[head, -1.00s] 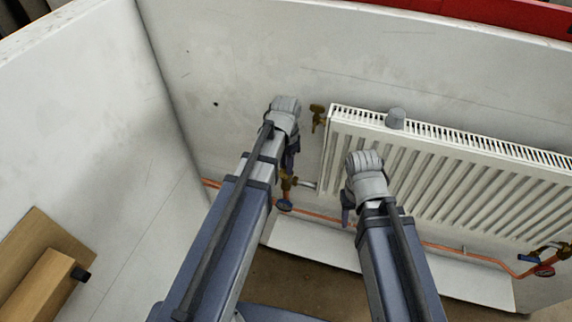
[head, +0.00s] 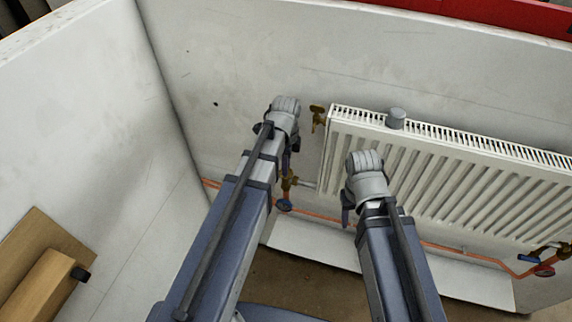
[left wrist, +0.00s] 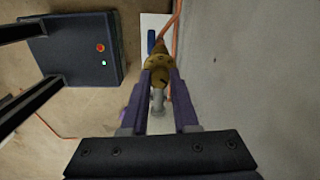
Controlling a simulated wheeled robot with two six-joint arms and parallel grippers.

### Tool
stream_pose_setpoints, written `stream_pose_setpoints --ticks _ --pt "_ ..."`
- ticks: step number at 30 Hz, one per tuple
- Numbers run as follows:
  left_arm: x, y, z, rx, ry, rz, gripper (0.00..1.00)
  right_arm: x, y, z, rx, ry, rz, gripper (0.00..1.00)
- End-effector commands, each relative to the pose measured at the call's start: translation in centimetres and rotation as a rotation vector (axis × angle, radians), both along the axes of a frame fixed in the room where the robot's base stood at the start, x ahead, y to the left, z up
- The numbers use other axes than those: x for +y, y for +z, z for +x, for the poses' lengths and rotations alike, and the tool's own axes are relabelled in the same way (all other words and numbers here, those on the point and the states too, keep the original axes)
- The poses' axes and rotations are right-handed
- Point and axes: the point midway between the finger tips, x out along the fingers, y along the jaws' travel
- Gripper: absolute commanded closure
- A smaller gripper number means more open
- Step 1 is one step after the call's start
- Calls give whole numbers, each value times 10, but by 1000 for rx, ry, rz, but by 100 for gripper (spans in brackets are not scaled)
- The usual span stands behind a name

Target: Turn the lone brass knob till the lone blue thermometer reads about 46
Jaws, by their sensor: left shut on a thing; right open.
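The brass knob (left wrist: 160,63) shows between the fingers of my left gripper (left wrist: 161,76) in the left wrist view, and that gripper is shut on it. In the head view the brass valve (head: 288,182) stands at the radiator's left end, just below my left gripper (head: 291,150), whose fingers are mostly hidden by the wrist. The blue thermometer (head: 284,205) sits on the pipe just under the valve. It also shows as a blue edge (left wrist: 151,41) in the left wrist view. Its reading is too small to tell. My right gripper (head: 346,212) is open and empty in front of the radiator.
The white radiator (head: 440,180) hangs on the wall, with a brass fitting (head: 318,117) at its upper left. A copper pipe (head: 480,257) runs below. A wooden piece (head: 40,285) is at the left.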

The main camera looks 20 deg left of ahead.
Motion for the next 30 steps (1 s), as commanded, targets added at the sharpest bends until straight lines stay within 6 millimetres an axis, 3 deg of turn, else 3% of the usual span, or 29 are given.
stream_pose_setpoints --ticks 9,26,27,30 --pt "0 0 0 0 -110 0 100 0 0 0 0 0 0 50" --pt "0 0 0 1 -131 0 100 0 0 0 0 0 0 50" --pt "0 0 0 1 -131 0 67 0 0 0 0 0 0 50" --pt "0 0 0 0 -131 0 56 0 0 0 0 0 0 50"
